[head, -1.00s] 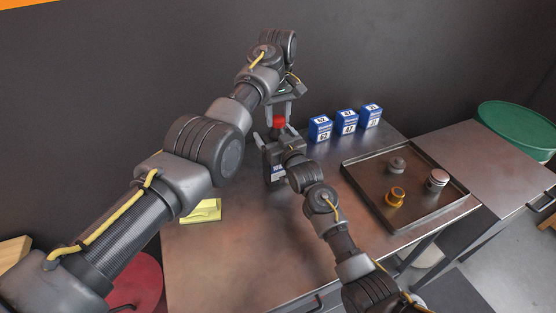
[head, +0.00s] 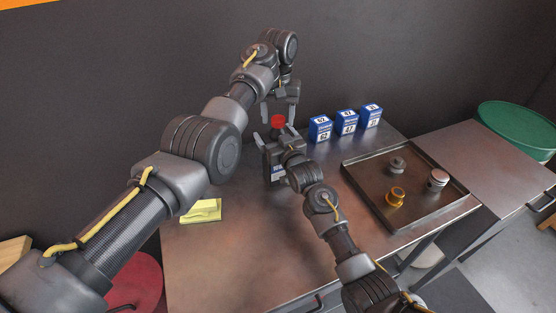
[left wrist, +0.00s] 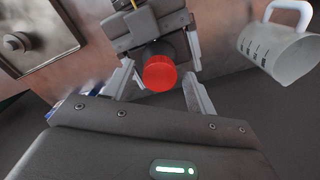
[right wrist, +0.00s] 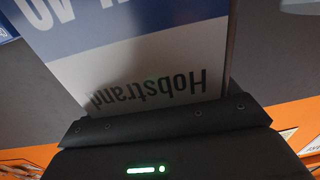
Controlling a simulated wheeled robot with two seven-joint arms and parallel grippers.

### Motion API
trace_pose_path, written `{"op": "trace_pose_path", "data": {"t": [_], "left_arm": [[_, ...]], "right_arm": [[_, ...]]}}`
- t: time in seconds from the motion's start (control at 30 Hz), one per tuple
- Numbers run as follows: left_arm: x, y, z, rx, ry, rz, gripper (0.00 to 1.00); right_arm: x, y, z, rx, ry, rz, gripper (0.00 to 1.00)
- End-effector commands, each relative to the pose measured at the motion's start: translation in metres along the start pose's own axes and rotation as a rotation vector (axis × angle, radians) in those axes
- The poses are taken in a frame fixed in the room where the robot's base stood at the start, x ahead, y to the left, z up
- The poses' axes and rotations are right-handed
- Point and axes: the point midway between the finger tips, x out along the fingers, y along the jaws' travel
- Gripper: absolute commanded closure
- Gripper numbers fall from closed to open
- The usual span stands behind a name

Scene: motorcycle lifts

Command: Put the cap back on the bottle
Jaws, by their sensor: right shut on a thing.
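The bottle (head: 277,174) stands at the table's back, largely hidden by my right arm. Its blue and white label (right wrist: 150,70) fills the right wrist view. The red cap (head: 278,121) sits on the bottle's top; it also shows in the left wrist view (left wrist: 160,74). How tightly it sits cannot be told. My right gripper (head: 275,142) is shut on the bottle, its fingers on either side. My left gripper (head: 279,108) is open and empty, pointing down just above the cap, with its fingers apart from it (left wrist: 159,84).
Several small blue and white boxes (head: 347,122) stand to the right. A dark tray (head: 372,188) holds a brass part (head: 396,196) and other metal parts. A yellow pad (head: 203,211) lies at the left. A white measuring jug (left wrist: 283,50) shows in the left wrist view. The table's front middle is clear.

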Motion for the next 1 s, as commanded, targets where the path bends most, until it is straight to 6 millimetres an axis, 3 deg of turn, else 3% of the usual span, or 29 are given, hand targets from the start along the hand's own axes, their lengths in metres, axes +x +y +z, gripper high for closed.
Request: {"op": "trace_pose_path", "data": {"t": [0.3,0.7,1.0], "left_arm": [[-0.002,0.0,0.0,-0.001,0.001,0.0,0.44],[-0.043,0.0,0.0,-0.001,0.0,0.0,0.44],[-0.046,0.0,0.0,-0.004,0.0,0.0,0.47]], "right_arm": [[0.0,0.0,0.001,-0.001,-0.003,-0.001,0.77],[0.0,0.0,0.002,-0.001,-0.003,-0.001,0.77],[0.0,0.0,0.001,-0.001,-0.003,-0.001,0.77]]}}
